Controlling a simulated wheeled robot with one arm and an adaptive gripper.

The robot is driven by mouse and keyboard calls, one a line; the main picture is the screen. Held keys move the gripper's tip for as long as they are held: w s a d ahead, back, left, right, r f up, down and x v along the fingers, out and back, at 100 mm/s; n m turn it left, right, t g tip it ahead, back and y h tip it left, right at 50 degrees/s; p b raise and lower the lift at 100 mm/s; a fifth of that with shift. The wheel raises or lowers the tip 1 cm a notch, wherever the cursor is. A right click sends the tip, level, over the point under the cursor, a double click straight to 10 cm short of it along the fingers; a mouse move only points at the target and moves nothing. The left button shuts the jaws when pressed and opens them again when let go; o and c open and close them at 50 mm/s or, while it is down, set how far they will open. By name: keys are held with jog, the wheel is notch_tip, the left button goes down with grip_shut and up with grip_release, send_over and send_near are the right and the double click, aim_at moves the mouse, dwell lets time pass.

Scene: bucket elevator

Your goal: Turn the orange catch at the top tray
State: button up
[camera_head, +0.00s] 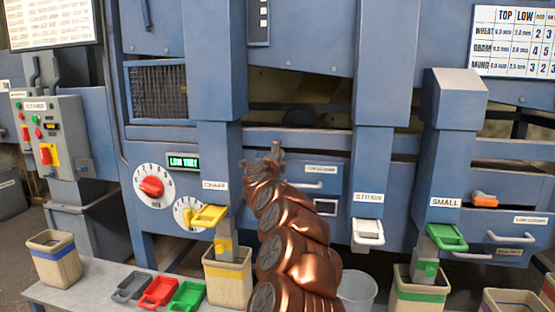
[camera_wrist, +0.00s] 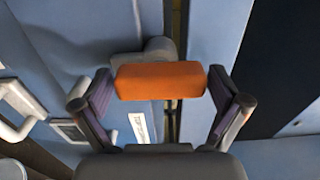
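An orange catch (camera_wrist: 160,80) on a grey pivot shows in the wrist view, on the blue machine front, between the two fingertips of my gripper (camera_wrist: 162,88). The gripper is open, one finger at each end of the catch. The gaps are very narrow, and I cannot tell whether either finger touches it. In the head view my copper-coloured arm hides this catch, and my gripper (camera_head: 276,152) is barely visible beyond the arm's upper end. Another orange catch (camera_head: 485,199) is in plain view on the right, beside a tray front, lying nearly level.
White tray handles (camera_head: 315,184) stick out near the arm. Chutes with yellow (camera_head: 209,216), white (camera_head: 368,232) and green (camera_head: 447,237) gates project forward. Buckets (camera_head: 228,277) and coloured scoops (camera_head: 158,292) stand on the bench below.

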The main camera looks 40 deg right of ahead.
dwell(0.3)
jog(key=shift+s+a+f, duration=0.1)
jog(key=shift+s+a, duration=0.1)
jog(key=shift+a, duration=0.2)
jog(key=v, duration=1.1)
dwell(0.5)
